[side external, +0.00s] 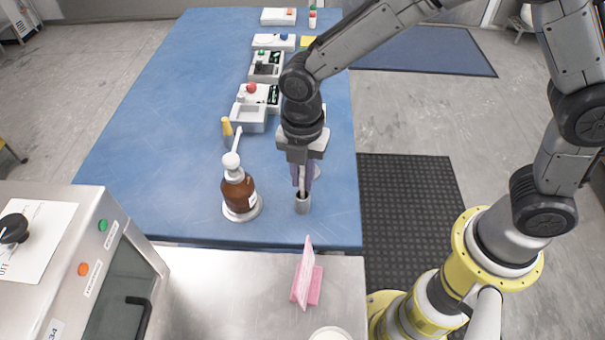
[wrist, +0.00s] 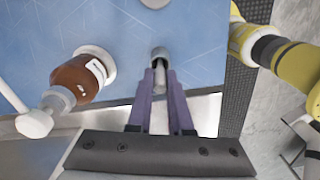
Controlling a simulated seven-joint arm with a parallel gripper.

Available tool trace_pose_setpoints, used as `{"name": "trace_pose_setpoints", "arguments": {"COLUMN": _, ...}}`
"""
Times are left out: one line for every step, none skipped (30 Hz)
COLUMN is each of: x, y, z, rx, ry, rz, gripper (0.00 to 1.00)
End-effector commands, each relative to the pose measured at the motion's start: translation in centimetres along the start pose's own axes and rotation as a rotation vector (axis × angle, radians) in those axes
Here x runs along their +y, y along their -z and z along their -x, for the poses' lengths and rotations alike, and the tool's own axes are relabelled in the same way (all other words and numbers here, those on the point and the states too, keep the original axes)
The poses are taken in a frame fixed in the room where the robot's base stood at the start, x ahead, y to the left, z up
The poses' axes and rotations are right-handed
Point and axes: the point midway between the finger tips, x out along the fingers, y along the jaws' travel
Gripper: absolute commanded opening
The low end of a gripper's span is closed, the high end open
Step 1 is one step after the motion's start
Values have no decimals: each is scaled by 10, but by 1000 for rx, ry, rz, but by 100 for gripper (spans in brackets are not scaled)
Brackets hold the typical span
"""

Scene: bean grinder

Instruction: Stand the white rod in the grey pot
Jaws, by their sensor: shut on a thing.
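The grey pot (side external: 303,206) stands upright near the front edge of the blue table. It also shows in the wrist view (wrist: 160,52), just beyond my fingertips. My gripper (side external: 303,184) points down right above the pot, with its purple fingers closed in the wrist view (wrist: 161,78). The white rod (wrist: 160,74) is held between the fingers, mostly hidden by them. Its lower end is at the pot's mouth; I cannot tell how far inside it is.
A brown pump bottle (side external: 239,190) with a white top stands on a round base left of the pot. White devices (side external: 249,116) line the table behind. A pink holder (side external: 308,284) stands on the steel counter in front. The table's right edge is close to the pot.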

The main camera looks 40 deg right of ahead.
Motion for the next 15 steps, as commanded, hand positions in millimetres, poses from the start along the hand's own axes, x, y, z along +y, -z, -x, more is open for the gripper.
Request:
{"name": "trace_pose_setpoints", "arguments": {"x": 0, "y": 0, "z": -1, "rx": 0, "ry": 0, "rz": 0, "gripper": 0}}
{"name": "trace_pose_setpoints", "arguments": {"x": 0, "y": 0, "z": -1, "rx": 0, "ry": 0, "rz": 0, "gripper": 0}}
{"name": "trace_pose_setpoints", "arguments": {"x": 0, "y": 0, "z": -1, "rx": 0, "ry": 0, "rz": 0, "gripper": 0}}
{"name": "trace_pose_setpoints", "arguments": {"x": 0, "y": 0, "z": -1, "rx": 0, "ry": -1, "rz": 0, "gripper": 0}}
{"name": "trace_pose_setpoints", "arguments": {"x": 0, "y": 0, "z": -2, "rx": 0, "ry": -1, "rz": 0, "gripper": 0}}
{"name": "trace_pose_setpoints", "arguments": {"x": 0, "y": 0, "z": -2, "rx": 0, "ry": -1, "rz": 0, "gripper": 0}}
{"name": "trace_pose_setpoints", "arguments": {"x": 0, "y": 0, "z": -2, "rx": 0, "ry": -1, "rz": 0, "gripper": 0}}
{"name": "trace_pose_setpoints", "arguments": {"x": 0, "y": 0, "z": -2, "rx": 0, "ry": -1, "rz": 0, "gripper": 0}}
{"name": "trace_pose_setpoints", "arguments": {"x": 0, "y": 0, "z": -2, "rx": 0, "ry": -1, "rz": 0, "gripper": 0}}
{"name": "trace_pose_setpoints", "arguments": {"x": 0, "y": 0, "z": -2, "rx": 0, "ry": -1, "rz": 0, "gripper": 0}}
{"name": "trace_pose_setpoints", "arguments": {"x": 0, "y": 0, "z": -2, "rx": 0, "ry": -1, "rz": 0, "gripper": 0}}
{"name": "trace_pose_setpoints", "arguments": {"x": 0, "y": 0, "z": -2, "rx": 0, "ry": -1, "rz": 0, "gripper": 25}}
{"name": "trace_pose_setpoints", "arguments": {"x": 0, "y": 0, "z": -2, "rx": 0, "ry": 0, "rz": 0, "gripper": 31}}
{"name": "trace_pose_setpoints", "arguments": {"x": 0, "y": 0, "z": -2, "rx": 0, "ry": 0, "rz": 0, "gripper": 36}}
{"name": "trace_pose_setpoints", "arguments": {"x": 0, "y": 0, "z": -2, "rx": 0, "ry": 0, "rz": 0, "gripper": 43}}
